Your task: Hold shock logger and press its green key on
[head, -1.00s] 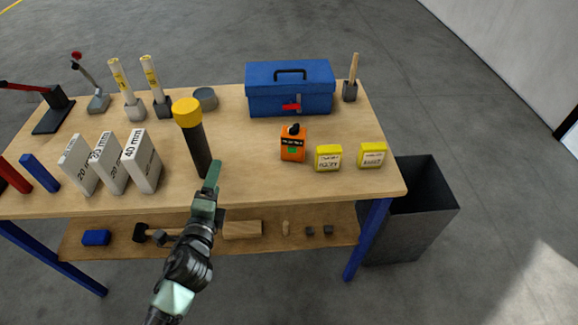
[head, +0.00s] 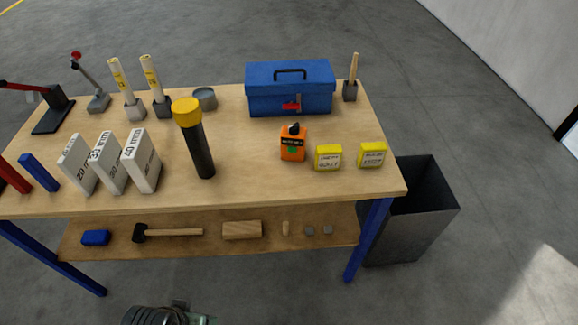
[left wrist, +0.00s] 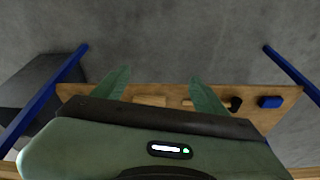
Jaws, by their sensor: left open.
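The shock logger is the small orange box (head: 293,147) with a black knob on top, a dark display and a green key (head: 292,150) on its front. It stands upright on the workbench, in front of the blue toolbox, with nothing touching it. My left gripper (left wrist: 160,82) is open and empty in the left wrist view, its two green fingers apart, with the lower shelf beyond them. In the head view only a dark and green piece of my arm shows at the bottom edge, well short of the bench. My right gripper is not in view.
Two yellow boxes (head: 328,158) (head: 372,154) stand right of the logger. A black cylinder with yellow cap (head: 194,140) stands to its left. The blue toolbox (head: 290,90) is behind. The lower shelf (head: 330,215) holds a mallet and blocks. A dark bin (head: 420,215) stands at right.

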